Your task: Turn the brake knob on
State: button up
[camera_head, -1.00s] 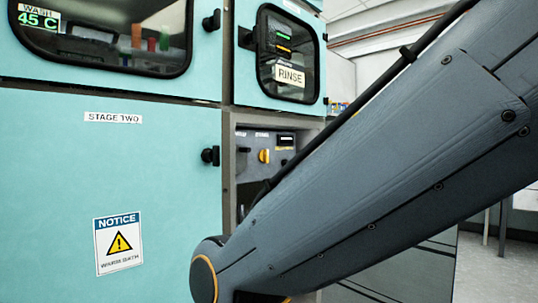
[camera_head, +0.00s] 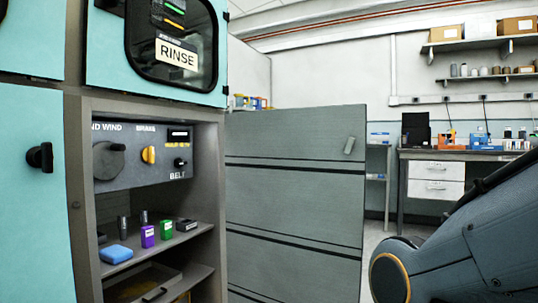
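The brake knob (camera_head: 149,154) is a small yellow-orange knob on a dark control panel (camera_head: 128,176) set in an open grey bay. The label BRAKE stands above it. A larger dark round knob with a handle (camera_head: 109,160) sits to its left under a partly cut-off label ending in WIND. A small BELT switch (camera_head: 180,163) and a lit display (camera_head: 179,135) are to its right. My arm shows at the lower right, well apart from the panel. My gripper is out of the frame.
Below the panel, a shelf holds a blue block (camera_head: 116,253), a purple box (camera_head: 148,236), a green box (camera_head: 166,229) and other small items. A grey panelled cabinet or door (camera_head: 295,190) stands right of the bay. A workbench (camera_head: 470,155) is at the back right.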

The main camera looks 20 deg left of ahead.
aim_at(147, 154)
jog(key=z, duration=0.1)
jog(key=i, duration=1.25)
jog(key=u, duration=1.8)
